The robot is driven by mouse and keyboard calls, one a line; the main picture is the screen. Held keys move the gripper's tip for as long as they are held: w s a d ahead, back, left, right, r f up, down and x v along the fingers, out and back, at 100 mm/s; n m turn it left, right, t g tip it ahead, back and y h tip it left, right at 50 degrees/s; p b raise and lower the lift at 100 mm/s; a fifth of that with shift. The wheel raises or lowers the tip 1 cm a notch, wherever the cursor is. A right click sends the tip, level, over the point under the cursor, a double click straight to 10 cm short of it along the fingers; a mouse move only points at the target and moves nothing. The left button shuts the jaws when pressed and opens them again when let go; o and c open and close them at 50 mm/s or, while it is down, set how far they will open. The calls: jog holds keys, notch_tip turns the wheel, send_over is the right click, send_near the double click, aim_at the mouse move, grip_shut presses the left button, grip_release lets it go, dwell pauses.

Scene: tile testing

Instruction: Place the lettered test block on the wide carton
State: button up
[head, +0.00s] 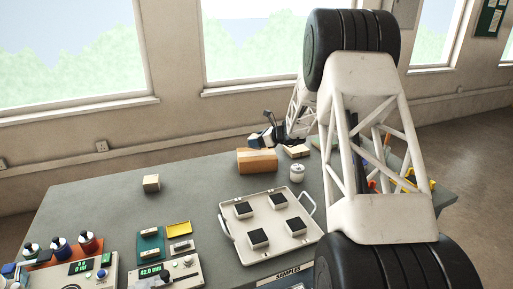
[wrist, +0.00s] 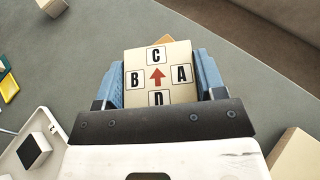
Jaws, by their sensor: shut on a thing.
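The lettered test block (wrist: 171,60) is cream, with B, C, A and D in boxes around a red arrow on the face toward the wrist camera. My gripper (wrist: 160,80) is shut on it, with a blue finger on each side. In the head view my gripper (head: 262,138) is at the back of the table, just behind the wide carton (head: 257,163), a brown box with a lighter band. An orange-brown edge, likely this carton, shows past the block in the wrist view. I cannot tell whether block and carton touch.
A smaller box (head: 297,152) and a white can (head: 297,173) stand right of the carton. A white tray (head: 232,232) with several dark-topped pieces is in front. A small box (head: 151,183) stands at left. Instruments and bottles fill the front left.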

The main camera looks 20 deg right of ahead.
dwell(0.3)
jog(key=shift+f, duration=1.7)
jog(key=shift+f, duration=0.1)
jog(key=o, duration=1.2)
jog(key=shift+c, duration=0.2)
jog(key=v, duration=1.2)
